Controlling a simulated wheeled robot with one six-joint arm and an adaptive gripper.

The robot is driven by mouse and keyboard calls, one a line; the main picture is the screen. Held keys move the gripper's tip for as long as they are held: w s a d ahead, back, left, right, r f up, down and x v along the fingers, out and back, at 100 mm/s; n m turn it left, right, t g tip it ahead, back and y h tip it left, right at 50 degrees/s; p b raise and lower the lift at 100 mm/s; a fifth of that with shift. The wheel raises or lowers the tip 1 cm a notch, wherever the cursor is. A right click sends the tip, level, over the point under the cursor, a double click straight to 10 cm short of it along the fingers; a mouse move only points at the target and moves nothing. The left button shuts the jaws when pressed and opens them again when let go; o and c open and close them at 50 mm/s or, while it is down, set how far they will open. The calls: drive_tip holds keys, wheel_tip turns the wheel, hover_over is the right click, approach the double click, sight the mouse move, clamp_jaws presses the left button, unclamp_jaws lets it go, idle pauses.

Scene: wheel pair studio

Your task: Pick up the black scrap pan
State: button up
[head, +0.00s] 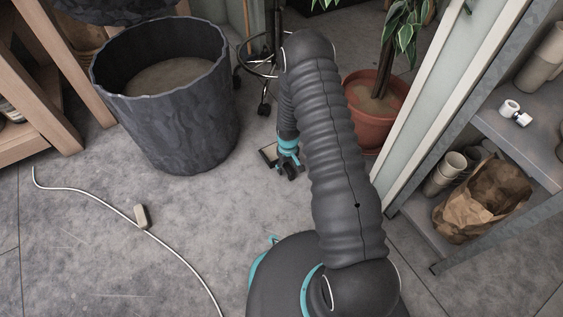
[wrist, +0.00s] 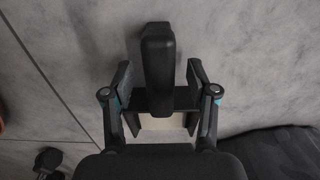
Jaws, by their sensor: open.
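The black scrap pan (wrist: 182,98) lies on the grey floor in the wrist view. Its thick black handle (wrist: 157,45) points up the picture, and a pale inside shows behind its dark edge. My gripper (wrist: 158,78) is open, with one finger on each side of the handle and a gap on both sides. My palm hides the lower part of the pan. In the head view, a corner of the pan (head: 268,153) shows just left of my gripper (head: 290,171); my arm hides much of that area.
A large dark ribbed bin (head: 180,145) stands left of the gripper. A wheeled stool base (head: 264,108) and an orange plant pot (head: 372,128) are close behind and right. A grey shelf (head: 480,120) stands at right. A white cable (head: 180,255) crosses open floor at left.

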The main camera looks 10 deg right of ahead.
idle(0.3)
clamp_jaws()
idle(0.3)
drive_tip(key=shift+r+p, duration=0.4)
drive_tip(key=shift+p, duration=0.15)
drive_tip(key=r, duration=0.4)
drive_tip(key=shift+s+a+r, duration=0.1)
drive_tip(key=shift+s+r, duration=0.1)
drive_tip(key=s+a+r+p, duration=0.1)
drive_tip(key=s+a+r, duration=0.3)
drive_tip(key=s, duration=0.6)
wheel_tip(320, 180, up, 2)
drive_tip(key=shift+s+a+r+p, duration=0.1)
drive_tip(key=shift+s+a+p, duration=0.1)
drive_tip(key=shift+p, duration=0.1)
drive_tip(key=c, duration=0.9)
unclamp_jaws()
clamp_jaws()
